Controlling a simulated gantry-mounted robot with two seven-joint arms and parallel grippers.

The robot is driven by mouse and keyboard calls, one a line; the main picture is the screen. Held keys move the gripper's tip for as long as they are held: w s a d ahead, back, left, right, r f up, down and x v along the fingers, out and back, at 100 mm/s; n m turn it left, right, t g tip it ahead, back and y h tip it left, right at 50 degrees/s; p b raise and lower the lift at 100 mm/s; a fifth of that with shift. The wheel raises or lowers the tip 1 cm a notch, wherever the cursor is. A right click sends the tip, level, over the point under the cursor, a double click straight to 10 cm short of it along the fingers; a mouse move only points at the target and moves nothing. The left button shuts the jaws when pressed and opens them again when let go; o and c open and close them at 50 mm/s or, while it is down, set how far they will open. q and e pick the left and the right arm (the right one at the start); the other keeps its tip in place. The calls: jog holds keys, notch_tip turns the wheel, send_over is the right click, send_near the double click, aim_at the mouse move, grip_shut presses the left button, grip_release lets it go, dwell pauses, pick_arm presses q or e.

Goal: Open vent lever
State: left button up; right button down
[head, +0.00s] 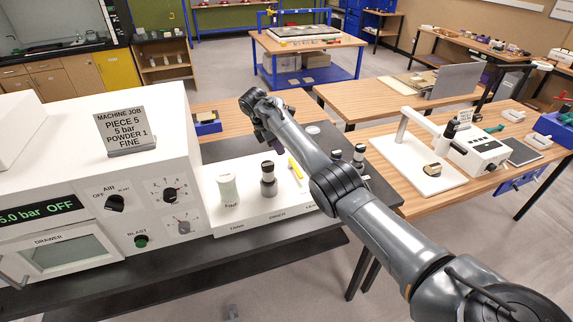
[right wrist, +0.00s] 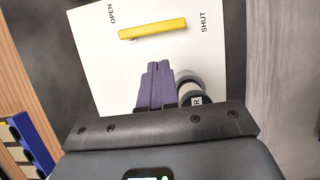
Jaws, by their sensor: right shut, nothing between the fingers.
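The yellow vent lever (head: 295,168) is on the white panel at the right of the machine bench in the head view. In the right wrist view the lever (right wrist: 152,29) lies across the white plate, between the printed words OPEN at left and SHUT at right. My right gripper (right wrist: 158,68) is shut and empty. Its purple fingers point toward the lever, and a gap of bare plate shows between them in the picture. In the head view my right gripper (head: 268,146) is small and partly hidden by its arm, left of the lever. My left gripper is not in view.
A dark-capped jar (right wrist: 195,92) is close beside the fingers at right. The machine (head: 120,150) with its displays and knobs stands at left. A blue bin (right wrist: 30,140) shows at lower left.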

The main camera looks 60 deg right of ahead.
aim_at(296, 171)
jog(key=shift+p+x, duration=0.8)
jog(key=shift+x, duration=4.2)
jog(key=shift+a, duration=0.15)
